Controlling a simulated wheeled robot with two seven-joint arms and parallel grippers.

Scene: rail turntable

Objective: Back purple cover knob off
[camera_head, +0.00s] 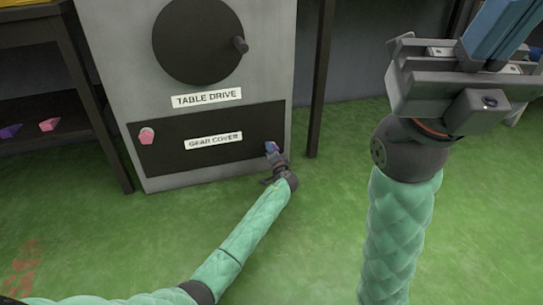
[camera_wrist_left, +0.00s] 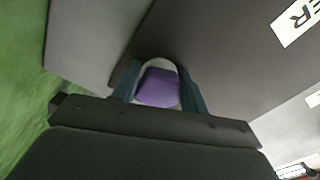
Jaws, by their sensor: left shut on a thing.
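The dark gear cover panel (camera_head: 175,158), labelled GEAR COVER, is on the lower front of the grey cabinet. My left gripper (camera_head: 271,148) is at the panel's right end. In the left wrist view, my left gripper (camera_wrist_left: 160,88) is shut on a purple knob (camera_wrist_left: 158,88), with a blue finger on each side. A pale rim shows behind the knob; I cannot tell whether the knob touches the panel. In the head view the fingers hide the knob. My right gripper (camera_head: 500,30) is raised at the upper right, its blue fingers partly out of frame.
A pink knob (camera_head: 147,136) is on the panel's left end. Above is a dark round wheel (camera_head: 197,42) with a handle, labelled TABLE DRIVE. A shelf (camera_head: 45,150) at the left holds a purple piece (camera_head: 10,131) and a pink piece (camera_head: 48,125).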

